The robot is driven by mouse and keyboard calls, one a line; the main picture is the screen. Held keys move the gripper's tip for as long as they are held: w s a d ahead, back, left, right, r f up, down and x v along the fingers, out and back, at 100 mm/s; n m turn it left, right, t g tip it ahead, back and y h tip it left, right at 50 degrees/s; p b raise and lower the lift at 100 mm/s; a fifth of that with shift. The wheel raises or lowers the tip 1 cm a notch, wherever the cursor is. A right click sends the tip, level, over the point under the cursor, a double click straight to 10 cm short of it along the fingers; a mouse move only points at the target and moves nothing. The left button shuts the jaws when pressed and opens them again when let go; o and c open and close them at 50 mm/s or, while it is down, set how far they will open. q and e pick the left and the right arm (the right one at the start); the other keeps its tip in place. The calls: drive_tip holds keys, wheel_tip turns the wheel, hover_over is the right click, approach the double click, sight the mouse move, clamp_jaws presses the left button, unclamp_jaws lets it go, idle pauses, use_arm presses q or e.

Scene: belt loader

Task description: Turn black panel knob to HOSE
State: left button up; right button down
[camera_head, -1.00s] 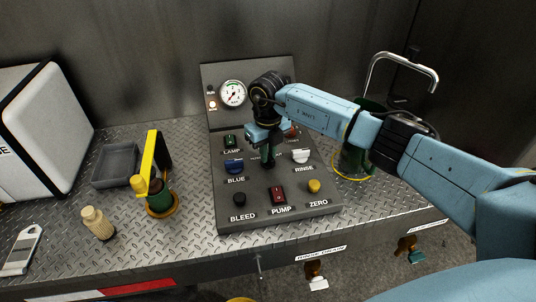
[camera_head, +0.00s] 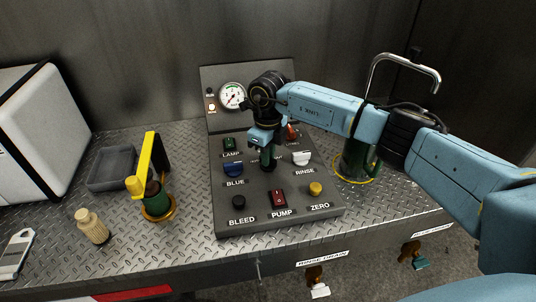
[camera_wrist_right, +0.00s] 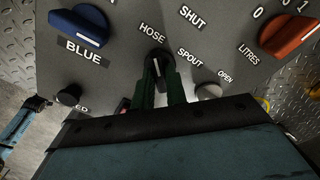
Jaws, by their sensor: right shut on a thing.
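The black knob (camera_wrist_right: 158,62) sits in the middle of the sloped grey panel (camera_head: 300,222). In the right wrist view it lies between the fingers of my right gripper (camera_wrist_right: 162,85), which is shut on it. The HOSE label (camera_wrist_right: 152,33) is just above the knob there, and the SPOUT label (camera_wrist_right: 190,58) is to its right. A small pale mark shows on the knob, its narrow end towards HOSE. In the head view my right gripper (camera_head: 268,160) points down at the panel and hides the knob. My left gripper is not in view.
Close around are the blue knob (camera_head: 233,169), white RINSE knob (camera_head: 301,158), green LAMP switch (camera_head: 229,144), red PUMP switch (camera_head: 278,198), black BLEED knob (camera_head: 238,201) and yellow ZERO knob (camera_head: 316,188). A gauge (camera_head: 232,95) stands behind. A yellow-handled valve (camera_head: 153,196) stands left.

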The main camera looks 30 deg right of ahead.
drive_tip(key=c, duration=1.4)
unclamp_jaws()
drive_tip(key=shift+c, duration=0.2)
wheel_tip(320, 180, up, 14)
drive_tip(key=shift+f, duration=0.25)
